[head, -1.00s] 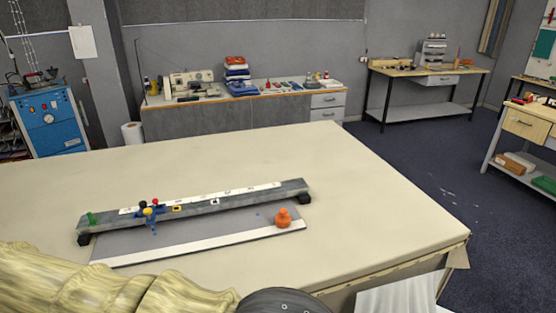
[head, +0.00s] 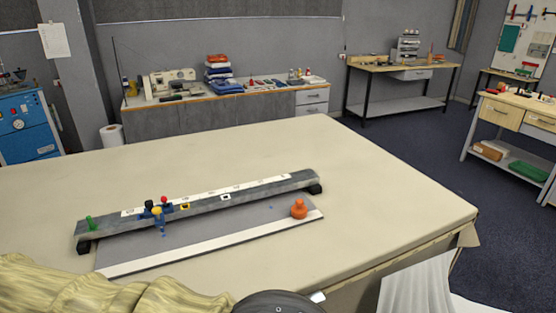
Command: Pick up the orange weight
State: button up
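The orange weight (head: 299,209) is a squat piece with a knob on top. It stands upright near the right end of a grey board (head: 250,216) with a white front strip, on the cloth table. My gripper cannot be made out in the head view. A dark rounded part, probably of my own arm, shows at the bottom edge, well in front of the weight and apart from it.
A long grey rail (head: 240,194) on black feet runs behind the board. Small coloured pegs (head: 157,209) stand near its left half, with a green peg (head: 90,222) at its left end. The cloth table (head: 400,200) is bare right of the weight.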

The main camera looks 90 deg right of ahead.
aim_at(299, 211)
jog(key=z, duration=2.95)
